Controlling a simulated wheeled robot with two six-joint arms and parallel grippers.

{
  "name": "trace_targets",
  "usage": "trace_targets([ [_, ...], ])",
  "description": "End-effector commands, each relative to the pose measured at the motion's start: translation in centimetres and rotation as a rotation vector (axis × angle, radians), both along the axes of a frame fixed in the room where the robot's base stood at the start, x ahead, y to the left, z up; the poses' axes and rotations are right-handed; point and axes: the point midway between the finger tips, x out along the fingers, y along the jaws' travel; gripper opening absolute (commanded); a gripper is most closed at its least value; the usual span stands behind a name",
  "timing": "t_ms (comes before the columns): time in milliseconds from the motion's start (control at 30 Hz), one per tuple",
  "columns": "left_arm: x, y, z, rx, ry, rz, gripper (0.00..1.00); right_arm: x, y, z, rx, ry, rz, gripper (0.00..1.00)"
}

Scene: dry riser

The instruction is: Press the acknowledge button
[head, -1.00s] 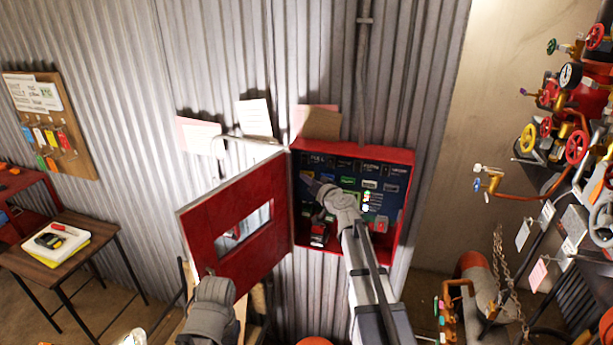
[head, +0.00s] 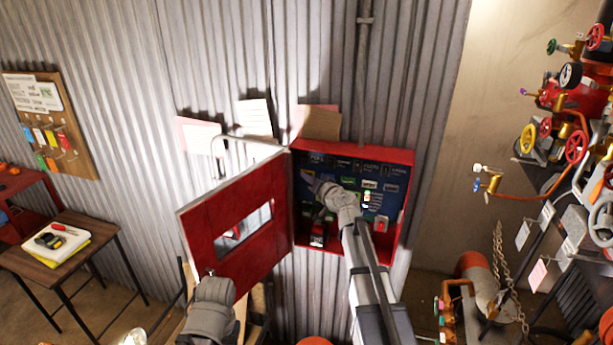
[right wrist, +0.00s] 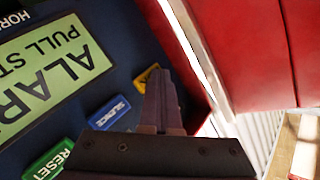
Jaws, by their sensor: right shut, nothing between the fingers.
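The red panel box (head: 349,149) on the wall stands open and has a dark blue face with several labels. My right gripper (head: 308,178) is inside it at the upper left, shut and empty. In the right wrist view the shut fingers (right wrist: 160,98) lie over a small yellow label (right wrist: 147,76), mostly hidden; its text is unreadable. I cannot tell whether the fingertips touch the panel. A blue SILENCE label (right wrist: 109,112) and a green RESET label (right wrist: 48,160) are nearby. No acknowledge button can be read. My left gripper (head: 211,274) is near the door's lower edge, its fingers unclear.
The red door (head: 196,237) with a window slot hangs open to the left. In the right wrist view its red surface (right wrist: 258,50) is close to the fingers. A small table (head: 75,262) stands at left. Pipes and valves (head: 575,148) fill the right side.

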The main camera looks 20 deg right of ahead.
Motion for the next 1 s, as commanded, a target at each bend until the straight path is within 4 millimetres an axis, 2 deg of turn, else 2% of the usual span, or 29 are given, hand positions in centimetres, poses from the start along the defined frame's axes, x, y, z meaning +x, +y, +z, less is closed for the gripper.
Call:
trace_targets([
  [467,0.0,0.0,0.0,0.0,0.0,0.0,0.0,-1.5,0.9,0.0,-0.001,0.0,-0.001,0.0],
  [833,0.0,0.0,0.0,0.0,0.0,0.0,0.0,-1.6,1.0,0.0,0.0,0.0,0.0,0.0],
  [1000,0.0,0.0,0.0,0.0,0.0,0.0,0.0,-2.3,1.5,0.0,-0.001,0.0,0.0,0.0],
])
